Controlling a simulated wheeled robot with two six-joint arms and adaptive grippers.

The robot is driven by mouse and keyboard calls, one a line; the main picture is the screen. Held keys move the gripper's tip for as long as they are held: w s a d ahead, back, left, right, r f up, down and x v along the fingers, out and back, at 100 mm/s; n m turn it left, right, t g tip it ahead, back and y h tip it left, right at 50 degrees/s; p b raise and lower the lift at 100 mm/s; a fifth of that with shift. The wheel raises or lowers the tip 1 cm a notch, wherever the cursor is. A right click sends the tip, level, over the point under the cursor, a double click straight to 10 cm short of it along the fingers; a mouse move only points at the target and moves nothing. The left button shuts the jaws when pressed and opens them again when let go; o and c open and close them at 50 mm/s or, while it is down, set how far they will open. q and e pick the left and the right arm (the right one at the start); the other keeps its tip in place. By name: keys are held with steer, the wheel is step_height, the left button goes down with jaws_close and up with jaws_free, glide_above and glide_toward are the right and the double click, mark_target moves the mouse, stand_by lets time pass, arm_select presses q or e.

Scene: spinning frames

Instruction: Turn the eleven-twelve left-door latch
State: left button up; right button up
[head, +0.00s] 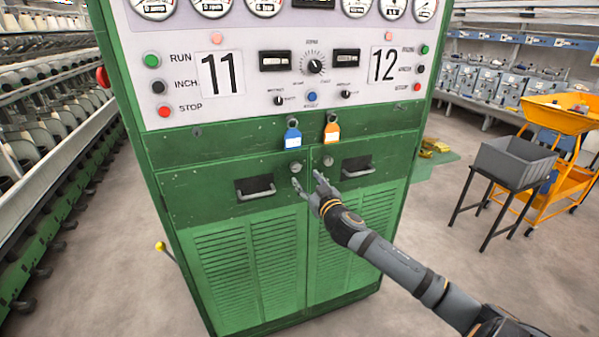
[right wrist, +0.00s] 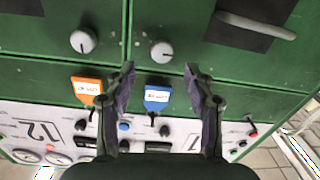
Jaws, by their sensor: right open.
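The green cabinet (head: 160,140) carries panels marked 11 and 12. Its left door (head: 240,215) has a small round grey latch (head: 295,167) at its upper right corner. My right gripper (head: 307,180) is open in front of the doors. In the right wrist view (right wrist: 159,69) the latch lies just beyond the gap between the fingertips, and nothing is between the fingers. Contact with the latch does not show. My left gripper is not in view.
The right door has its own latch (head: 328,160). A blue tag (head: 292,139) and an orange tag (head: 332,132) hang above the latches. Each door has a recessed handle, the left one (head: 256,188) lower left. A grey bin (head: 512,162) on a stand is at right, with open floor between.

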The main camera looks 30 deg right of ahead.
mark_target(297, 169)
steer(key=w, duration=0.1)
steer(key=w+p, duration=0.1)
steer(key=w, duration=0.1)
steer(key=w+p, duration=0.1)
steer(key=shift+w+d+r, duration=0.25)
steer(key=shift+w+r, duration=0.05)
steer(key=shift+w+d+f, duration=0.15)
steer(key=shift+w+f, duration=0.05)
steer(key=shift+w, duration=0.45)
jaws_close()
